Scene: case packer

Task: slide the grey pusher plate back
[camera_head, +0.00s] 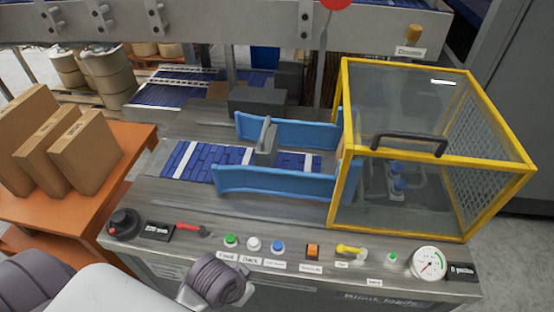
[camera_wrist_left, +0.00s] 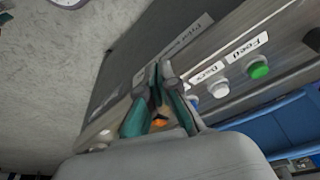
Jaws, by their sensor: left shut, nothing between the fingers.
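The grey pusher plate (camera_head: 266,143) stands upright across the blue conveyor belt (camera_head: 198,162), between two blue guide rails (camera_head: 275,182). On the front panel are a green button (camera_head: 231,240) labelled Feed, a white button (camera_head: 253,243) labelled Back and a blue button (camera_head: 278,246). My left gripper (camera_wrist_left: 160,70) is shut and empty in the left wrist view, close to the panel's front face. The white button (camera_wrist_left: 220,90) and green button (camera_wrist_left: 258,70) are to its right there. In the head view my left arm is below the buttons, its fingers hidden. My right gripper is out of view.
A yellow-framed guard box (camera_head: 435,158) with a dark handle stands closed at the right. An orange switch (camera_head: 313,250), a yellow lever (camera_head: 350,250) and a gauge (camera_head: 429,263) line the panel. Cardboard cartons (camera_head: 85,151) stand on an orange table (camera_head: 135,150) at the left.

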